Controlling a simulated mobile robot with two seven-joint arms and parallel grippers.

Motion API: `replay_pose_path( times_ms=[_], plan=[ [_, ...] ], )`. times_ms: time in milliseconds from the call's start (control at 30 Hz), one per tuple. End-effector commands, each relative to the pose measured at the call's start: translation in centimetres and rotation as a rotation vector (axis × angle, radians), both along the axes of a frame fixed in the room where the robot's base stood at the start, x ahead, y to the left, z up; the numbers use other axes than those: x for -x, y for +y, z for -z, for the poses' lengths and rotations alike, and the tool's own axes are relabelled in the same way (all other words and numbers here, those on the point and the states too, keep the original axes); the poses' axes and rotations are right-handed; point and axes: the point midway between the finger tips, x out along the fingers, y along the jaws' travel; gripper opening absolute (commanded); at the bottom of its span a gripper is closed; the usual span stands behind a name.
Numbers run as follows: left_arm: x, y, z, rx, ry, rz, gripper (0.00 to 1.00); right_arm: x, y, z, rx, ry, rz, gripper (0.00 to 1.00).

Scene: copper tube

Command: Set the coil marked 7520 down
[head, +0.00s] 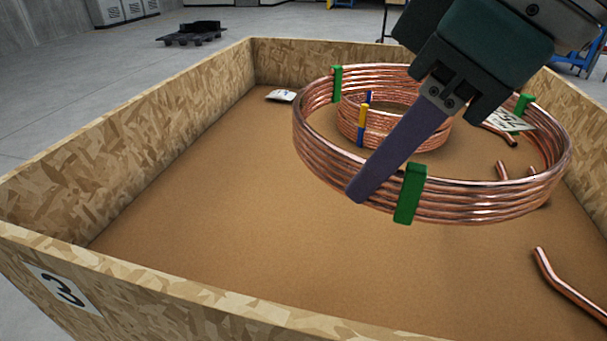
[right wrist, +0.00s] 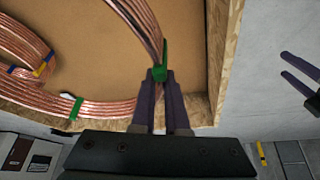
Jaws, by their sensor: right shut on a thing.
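The large copper coil (head: 470,205) is bound with green ties. A white tag (head: 512,120) shows at its far right side, with digits that look like 75 and are partly hidden. My right gripper (head: 357,190) is shut on the coil's near left side, beside a green tie (head: 410,194). The right wrist view shows my right gripper (right wrist: 160,76) at the coil's tubes (right wrist: 140,25) and the green tie. The coil is inside or over the crate; its gap to the floor is hard to tell. My left gripper (right wrist: 284,64) shows at the right of that view, fingers apart and empty.
A smaller coil (head: 430,133) with blue and yellow ties shows through the large ring. The wooden crate (head: 150,125) bears a 3. Loose copper tube (head: 570,288) lies at right. A small white item (head: 281,95) lies at the back left. The crate's left floor is bare.

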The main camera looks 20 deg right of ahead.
Motion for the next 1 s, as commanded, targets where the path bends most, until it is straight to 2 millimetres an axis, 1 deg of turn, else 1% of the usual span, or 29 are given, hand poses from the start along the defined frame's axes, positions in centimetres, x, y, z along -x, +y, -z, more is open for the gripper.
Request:
replay_pose_path(
  times_ms=[33, 200, 300, 400, 500, 633, 833, 900, 1000],
  plan=[
    [0.0, 0.0, 0.6, 0.001, 0.000, -0.001, 0.90, 0.0, 0.0, 1.7, 0.001, 0.003, 0.002, 0.00],
    [0.0, -0.2, 1.6, 0.006, 0.000, -0.004, 0.90, 0.1, 0.0, 6.5, 0.001, 0.003, 0.000, 0.00],
    [0.0, -0.2, 2.2, 0.010, -0.001, -0.006, 0.90, 0.1, 0.0, 9.1, 0.001, 0.002, 0.001, 0.00],
    [0.0, -0.3, 2.5, 0.011, 0.000, -0.007, 0.90, 0.0, 0.0, 11.0, 0.000, 0.000, 0.001, 0.00],
    [0.0, -0.3, 2.7, 0.011, 0.000, -0.007, 0.90, -0.1, 0.0, 12.2, -0.001, -0.003, 0.000, 0.00],
    [0.0, -0.3, 2.9, 0.011, 0.000, -0.007, 0.90, -0.1, 0.1, 13.1, -0.001, -0.004, 0.000, 0.00],
    [0.0, -0.2, 3.7, 0.010, -0.001, -0.006, 0.90, -0.1, 0.0, 16.1, 0.000, -0.001, 0.001, 0.00],
    [0.0, -0.2, 3.8, 0.008, 0.000, -0.005, 0.90, -0.1, 0.1, 16.7, -0.001, -0.004, 0.000, 0.00],
    [0.0, -0.1, 3.8, 0.004, 0.000, -0.003, 0.90, -0.1, 0.1, 17.1, -0.001, -0.004, 0.000, 0.00]
  ],
)
